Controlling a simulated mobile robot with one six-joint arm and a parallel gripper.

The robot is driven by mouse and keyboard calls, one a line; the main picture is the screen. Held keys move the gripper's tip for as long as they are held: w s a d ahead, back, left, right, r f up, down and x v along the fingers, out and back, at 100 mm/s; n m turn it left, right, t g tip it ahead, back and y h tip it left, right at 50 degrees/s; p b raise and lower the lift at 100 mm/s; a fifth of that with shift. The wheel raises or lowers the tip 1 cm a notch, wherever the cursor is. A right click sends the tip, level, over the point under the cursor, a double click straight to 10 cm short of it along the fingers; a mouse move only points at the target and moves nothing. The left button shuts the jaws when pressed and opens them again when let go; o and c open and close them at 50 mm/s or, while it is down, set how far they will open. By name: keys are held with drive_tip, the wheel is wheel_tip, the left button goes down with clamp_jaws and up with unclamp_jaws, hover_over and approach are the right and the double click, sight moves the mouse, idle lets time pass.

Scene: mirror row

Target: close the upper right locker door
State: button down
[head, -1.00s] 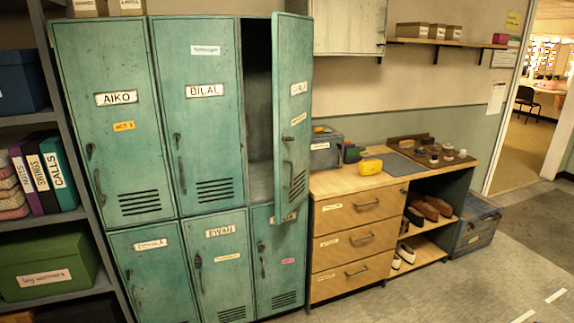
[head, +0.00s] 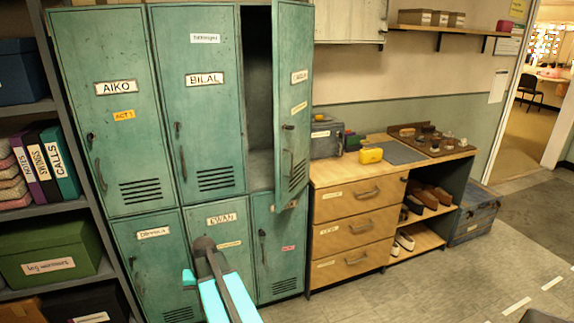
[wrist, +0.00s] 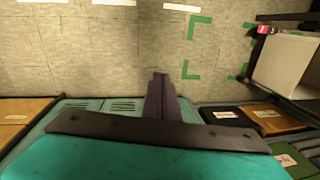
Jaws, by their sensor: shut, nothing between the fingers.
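The upper right locker door (head: 293,100) is teal and stands open in the head view, hinged on its right side and swung out toward me. The dark inside of its locker (head: 259,90) shows to its left. The door has a handle and vent slots low down. My gripper (head: 204,243) is in front of the lower middle locker, below and to the left of the open door and apart from it. Its fingers are shut and empty; they also show in the wrist view (wrist: 161,78), pointing over bare floor. The open door cannot be made out in the wrist view.
The other locker doors, such as the upper middle one (head: 197,110), are shut. A wooden drawer unit (head: 355,235) stands right of the lockers. Shelves with a green box (head: 45,250) stand left. The floor (head: 430,275) in front is clear.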

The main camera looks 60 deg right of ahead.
drive_tip(key=s+d+r+m+t+h, duration=0.1)
drive_tip(key=d+r+m+t, duration=0.1)
drive_tip(key=d+r, duration=1.05)
drive_tip(key=s+d+r+m+t+h, duration=0.1)
drive_tip(key=s+d+r+m+t, duration=0.1)
drive_tip(key=d+r, duration=1)
drive_tip(key=s+d+r+m+h, duration=0.1)
drive_tip(key=s+d+r, duration=0.3)
drive_tip(key=r, duration=0.4)
drive_tip(key=s+d+r+m+h+p, duration=0.1)
drive_tip(key=s+d+r, duration=0.3)
drive_tip(key=r, duration=0.5)
drive_tip(key=s+d+r+m+t+h, duration=0.1)
drive_tip(key=s+d+r, duration=0.3)
drive_tip(key=r, duration=0.5)
drive_tip(key=shift+s+m+h, duration=0.3)
drive_tip(key=shift+s, duration=0.3)
drive_tip(key=shift+d+p, duration=0.1)
drive_tip(key=shift+p, duration=0.2)
